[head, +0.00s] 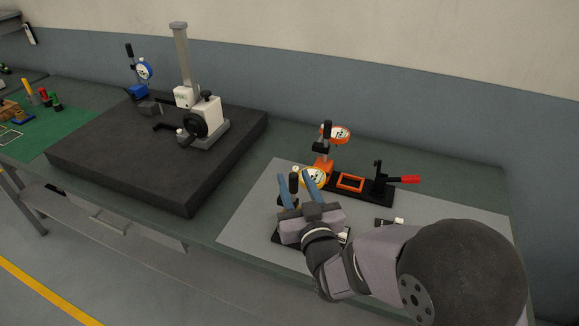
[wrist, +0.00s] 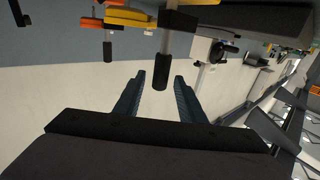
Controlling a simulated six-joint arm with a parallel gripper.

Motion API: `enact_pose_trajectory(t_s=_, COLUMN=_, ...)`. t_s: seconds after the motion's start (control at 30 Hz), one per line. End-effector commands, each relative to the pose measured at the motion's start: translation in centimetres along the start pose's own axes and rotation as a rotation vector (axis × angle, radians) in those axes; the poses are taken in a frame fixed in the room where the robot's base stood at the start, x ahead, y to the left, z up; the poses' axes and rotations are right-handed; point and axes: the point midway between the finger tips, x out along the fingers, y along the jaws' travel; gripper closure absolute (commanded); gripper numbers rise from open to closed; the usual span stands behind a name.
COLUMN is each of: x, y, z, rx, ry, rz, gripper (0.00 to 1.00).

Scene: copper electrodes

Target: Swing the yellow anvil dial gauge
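The yellow anvil dial gauge, with a yellow rim and white face (head: 319,180), stands just behind my gripper (head: 295,177) on the grey mat. My fingers hide part of it and of its base. Its upright black-tipped post (head: 293,184) shows between the two blue fingers. In the wrist view, the black tip of a post (wrist: 161,77) lies between the open fingers (wrist: 160,75), with a visible gap on each side. A yellow part (wrist: 186,3) shows at the top edge there. My gripper is open and holds nothing.
An orange dial gauge (head: 338,132) stands behind, on an orange and black fixture with a red-handled clamp (head: 405,180). A dark granite plate (head: 120,155) with a gauge stand (head: 201,120) and blue dial gauge (head: 144,70) is at left. The mat's left part (head: 250,215) is clear.

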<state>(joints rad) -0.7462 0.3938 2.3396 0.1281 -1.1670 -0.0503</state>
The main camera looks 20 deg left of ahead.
Motion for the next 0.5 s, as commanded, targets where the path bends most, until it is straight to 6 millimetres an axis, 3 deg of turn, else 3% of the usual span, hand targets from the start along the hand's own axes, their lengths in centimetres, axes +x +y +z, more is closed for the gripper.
enact_pose_trajectory(t_s=0.3, x=3.9, y=0.0, z=-0.1, rx=0.0, ry=-0.002, rz=0.0, gripper=0.63)
enact_pose_trajectory(t_s=0.5, x=5.3, y=0.0, z=0.0, rx=0.0, ry=-0.001, rz=0.001, gripper=0.63)
